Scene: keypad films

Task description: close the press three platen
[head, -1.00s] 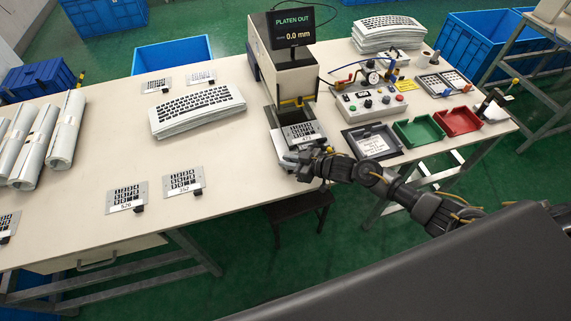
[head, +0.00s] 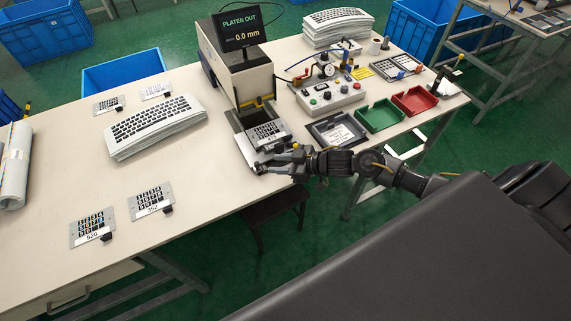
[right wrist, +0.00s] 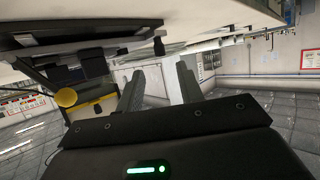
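The press (head: 240,75) stands at the table's middle, its screen (head: 236,28) reading PLATEN OUT and 0.0 mm. Its platen (head: 246,150) is slid out at the front toward the table's near edge. A keypad film (head: 266,133) marked with dark keys lies on the platen. My right gripper (head: 276,160) is at the platen's front edge, partly covering it. In the right wrist view its fingers (right wrist: 159,85) are apart, with a small dark knob (right wrist: 158,46) beyond the tips. Whether it touches the platen I cannot tell. My left gripper is out of view.
A control box (head: 328,94) with buttons and a gauge stands right of the press. Grey (head: 337,132), green (head: 380,116) and red (head: 414,100) trays lie in front and right of it. Keyboard films (head: 155,128) are stacked on the left. Bare tabletop lies left of the platen.

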